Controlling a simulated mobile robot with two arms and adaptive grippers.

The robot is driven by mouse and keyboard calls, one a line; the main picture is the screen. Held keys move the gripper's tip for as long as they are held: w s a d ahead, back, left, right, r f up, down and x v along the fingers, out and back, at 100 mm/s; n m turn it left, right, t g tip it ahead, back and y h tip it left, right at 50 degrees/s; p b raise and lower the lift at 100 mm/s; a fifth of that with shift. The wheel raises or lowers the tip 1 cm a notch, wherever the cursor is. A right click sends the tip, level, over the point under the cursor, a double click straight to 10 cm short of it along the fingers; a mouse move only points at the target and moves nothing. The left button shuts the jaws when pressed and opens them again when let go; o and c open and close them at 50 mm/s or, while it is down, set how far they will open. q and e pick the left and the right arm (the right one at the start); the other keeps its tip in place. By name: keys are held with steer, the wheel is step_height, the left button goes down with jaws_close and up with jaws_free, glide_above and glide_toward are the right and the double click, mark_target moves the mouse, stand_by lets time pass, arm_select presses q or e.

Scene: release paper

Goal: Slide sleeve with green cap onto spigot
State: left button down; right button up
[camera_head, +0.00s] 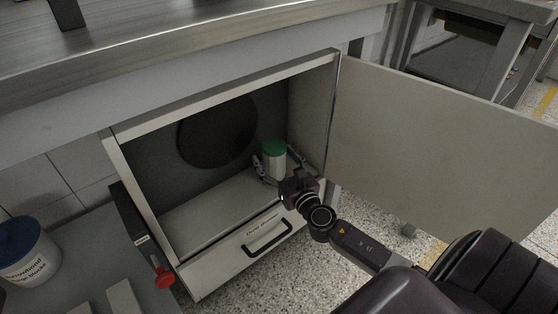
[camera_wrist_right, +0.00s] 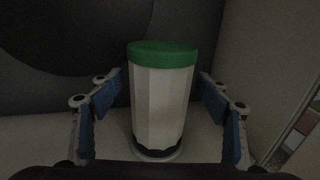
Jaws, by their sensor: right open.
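The sleeve (camera_head: 275,162) is a white upright cylinder with a green cap (camera_head: 274,147). It stands inside the open cabinet (camera_head: 228,202), near its right wall. In the right wrist view the sleeve (camera_wrist_right: 160,105) is faceted, with a dark band and a round rim at its foot. My right gripper (camera_head: 279,170) reaches into the cabinet and is open. Its blue-padded fingers (camera_wrist_right: 160,110) stand on both sides of the sleeve, with gaps showing. I cannot make out a separate spigot; the sleeve's inside is hidden. My left gripper is not in view.
A large dark disc (camera_head: 217,131) is on the cabinet's back wall. The cabinet door (camera_head: 440,140) stands open to the right. A drawer handle (camera_head: 267,238) and a red knob (camera_head: 163,277) are at the front. A blue-lidded tub (camera_head: 27,262) stands at the left. The steel worktop (camera_head: 200,45) overhangs.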

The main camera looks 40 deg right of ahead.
steer(key=s+a, duration=0.1)
steer(key=s, duration=1)
steer(key=shift+s+a, duration=0.35)
